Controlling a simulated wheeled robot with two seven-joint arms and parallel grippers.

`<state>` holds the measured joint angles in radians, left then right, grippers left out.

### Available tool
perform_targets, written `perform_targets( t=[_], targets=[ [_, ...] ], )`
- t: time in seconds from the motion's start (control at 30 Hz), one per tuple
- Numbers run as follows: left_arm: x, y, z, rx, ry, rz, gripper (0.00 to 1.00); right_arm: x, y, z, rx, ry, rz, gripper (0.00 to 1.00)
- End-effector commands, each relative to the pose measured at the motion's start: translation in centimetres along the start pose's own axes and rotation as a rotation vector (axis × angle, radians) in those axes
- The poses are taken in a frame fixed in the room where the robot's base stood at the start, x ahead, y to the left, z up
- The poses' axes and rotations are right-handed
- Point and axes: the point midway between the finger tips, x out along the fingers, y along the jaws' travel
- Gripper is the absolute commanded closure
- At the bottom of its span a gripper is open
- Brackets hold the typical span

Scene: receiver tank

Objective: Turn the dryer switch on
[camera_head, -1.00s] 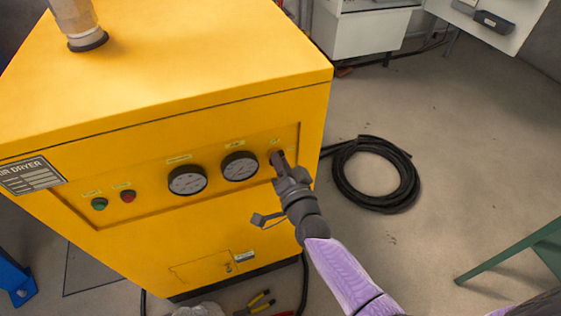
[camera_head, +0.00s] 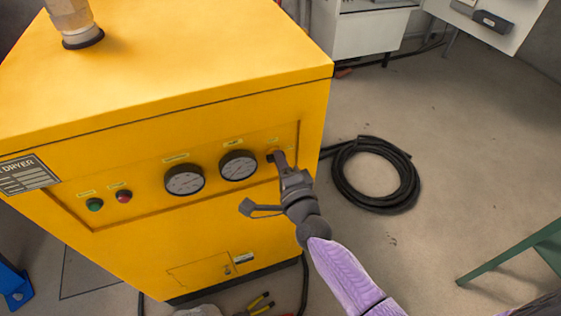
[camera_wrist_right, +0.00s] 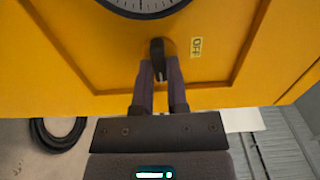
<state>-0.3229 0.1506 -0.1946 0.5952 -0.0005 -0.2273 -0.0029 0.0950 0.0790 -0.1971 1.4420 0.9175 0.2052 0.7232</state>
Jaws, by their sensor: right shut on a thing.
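The yellow air dryer (camera_head: 190,70) stands at the left, with a recessed front panel. At the panel's right end is the dark dryer switch (camera_wrist_right: 157,48), beside a small yellow label reading "OFF" (camera_wrist_right: 196,47) in the right wrist view. My right gripper (camera_head: 277,158) reaches the panel from below right. In the right wrist view its two fingers (camera_wrist_right: 158,70) are closed around the switch knob from both sides. The fingers partly hide the knob, which is mostly covered in the head view. My left gripper is not in view.
Two round gauges (camera_head: 238,165) sit left of the switch, then a red button (camera_head: 124,196) and a green button (camera_head: 95,205). A coiled black hose (camera_head: 338,180) lies on the floor to the right. Pliers (camera_head: 262,303) lie below the dryer. A green frame (camera_head: 520,250) stands at right.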

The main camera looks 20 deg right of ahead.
Motion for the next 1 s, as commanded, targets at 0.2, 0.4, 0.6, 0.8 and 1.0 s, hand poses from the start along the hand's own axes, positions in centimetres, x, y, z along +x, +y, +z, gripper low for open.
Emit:
perform_targets(
  t=[0.2,0.4,0.6,0.8,1.0],
  targets=[
    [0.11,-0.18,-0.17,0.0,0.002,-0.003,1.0,-0.05,0.14,0.01,0.032,0.0,0.003,1.0],
    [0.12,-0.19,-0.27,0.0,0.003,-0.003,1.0,-0.05,0.14,0.02,0.038,0.0,0.004,1.0],
    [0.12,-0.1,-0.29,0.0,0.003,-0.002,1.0,-0.05,0.15,0.02,0.038,0.0,0.004,1.0],
    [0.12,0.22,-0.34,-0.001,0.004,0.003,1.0,-0.03,0.11,0.02,0.036,0.0,0.002,0.47],
    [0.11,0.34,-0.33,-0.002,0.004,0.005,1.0,-0.02,0.06,0.01,0.036,0.0,0.001,0.47]
  ],
)
